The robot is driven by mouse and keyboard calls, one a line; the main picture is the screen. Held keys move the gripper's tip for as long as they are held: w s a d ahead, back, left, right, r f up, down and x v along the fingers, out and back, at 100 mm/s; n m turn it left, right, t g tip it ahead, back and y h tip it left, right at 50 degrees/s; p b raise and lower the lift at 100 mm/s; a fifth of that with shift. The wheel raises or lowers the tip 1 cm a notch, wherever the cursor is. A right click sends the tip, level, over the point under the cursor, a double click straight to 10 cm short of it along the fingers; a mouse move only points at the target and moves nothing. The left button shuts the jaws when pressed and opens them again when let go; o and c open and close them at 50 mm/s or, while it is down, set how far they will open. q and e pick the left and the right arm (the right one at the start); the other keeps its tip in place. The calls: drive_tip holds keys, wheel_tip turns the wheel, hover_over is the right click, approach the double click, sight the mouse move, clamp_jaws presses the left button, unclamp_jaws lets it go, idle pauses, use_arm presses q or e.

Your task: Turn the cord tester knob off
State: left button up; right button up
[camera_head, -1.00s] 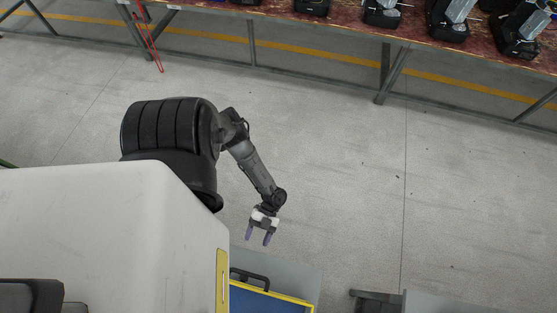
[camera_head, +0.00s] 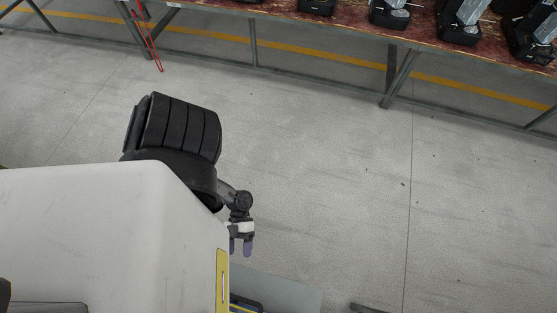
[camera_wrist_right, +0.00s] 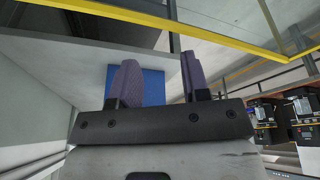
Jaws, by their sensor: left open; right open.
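My left gripper (camera_head: 241,248) points down over the grey floor beside a large white body in the head view, its dark fingers apart with nothing between them. My right gripper (camera_wrist_right: 158,78) shows only in the right wrist view, its two purple-grey fingers apart and empty. A blue panel (camera_wrist_right: 153,87) lies behind its fingers, partly hidden. At the bottom of the head view a dark item with yellow edging (camera_head: 245,303) shows only in part, near a grey surface (camera_head: 290,290). I cannot make out the cord tester or its knob in either view.
A long bench (camera_head: 345,25) with several black machines runs along the top of the head view. Open grey floor (camera_head: 310,150) lies in between. In the right wrist view a yellow rail (camera_wrist_right: 150,20) crosses the top, a pale wall stands left, and dark devices (camera_wrist_right: 262,120) stand right.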

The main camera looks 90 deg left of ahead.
use_arm(q)
drive_tip(key=d+f+m, duration=0.1)
drive_tip(key=d, duration=0.3)
drive_tip(key=s+d+f+m, duration=0.1)
drive_tip(key=d, duration=0.2)
drive_tip(key=d+f+m+p, duration=0.1)
drive_tip(key=d, duration=0.3)
drive_tip(key=shift+s+d+f+m, duration=0.15)
drive_tip(key=shift+d+f+m, duration=0.1)
drive_tip(key=shift+d+m, duration=0.05)
drive_tip(key=shift+x, duration=1)
use_arm(e)
drive_tip(key=shift+s+d+r, duration=0.1)
drive_tip(key=shift+d+r, duration=0.15)
drive_tip(key=shift+r, duration=0.4)
use_arm(q)
drive_tip(key=shift+c, duration=0.3)
use_arm(e)
drive_tip(key=shift+d, duration=0.1)
